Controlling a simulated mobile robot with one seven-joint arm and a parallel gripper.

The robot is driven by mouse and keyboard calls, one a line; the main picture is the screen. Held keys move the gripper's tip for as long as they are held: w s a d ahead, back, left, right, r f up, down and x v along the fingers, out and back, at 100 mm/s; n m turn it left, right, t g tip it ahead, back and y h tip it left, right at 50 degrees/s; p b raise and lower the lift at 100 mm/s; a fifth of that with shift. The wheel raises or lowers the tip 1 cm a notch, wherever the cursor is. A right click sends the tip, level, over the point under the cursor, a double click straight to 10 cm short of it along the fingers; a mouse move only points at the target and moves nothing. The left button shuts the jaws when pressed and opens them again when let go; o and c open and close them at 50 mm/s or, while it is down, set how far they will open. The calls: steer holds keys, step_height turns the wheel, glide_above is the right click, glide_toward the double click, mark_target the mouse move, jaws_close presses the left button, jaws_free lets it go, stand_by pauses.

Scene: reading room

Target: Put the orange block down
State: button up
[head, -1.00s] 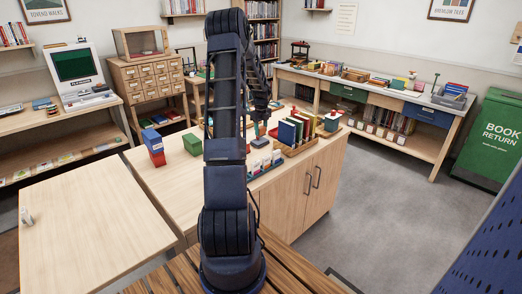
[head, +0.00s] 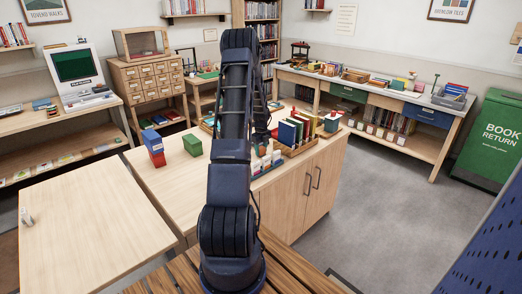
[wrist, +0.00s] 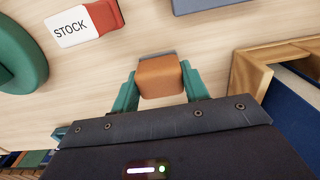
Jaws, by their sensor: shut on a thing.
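The orange block (wrist: 160,78) is between the green fingers of my gripper (wrist: 158,88) in the wrist view. The gripper is shut on it, one finger on each side. Pale wooden counter surface (wrist: 190,140) shows around the block; I cannot tell whether the block touches it. In the head view my gripper (head: 262,146) is low over the wooden counter (head: 170,190), left of the book tray.
A red and white STOCK piece (wrist: 85,25) and a green rounded object (wrist: 22,50) lie left of the block. The wooden book tray (wrist: 252,75) is close on the right. A grey object (wrist: 205,4) is beyond.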

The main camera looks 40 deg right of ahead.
mark_target(261, 147)
steer(key=o, duration=1)
steer(key=shift+f, duration=0.1)
step_height(261, 147, up, 12)
steer(key=shift+r, duration=0.2)
stand_by(0.4)
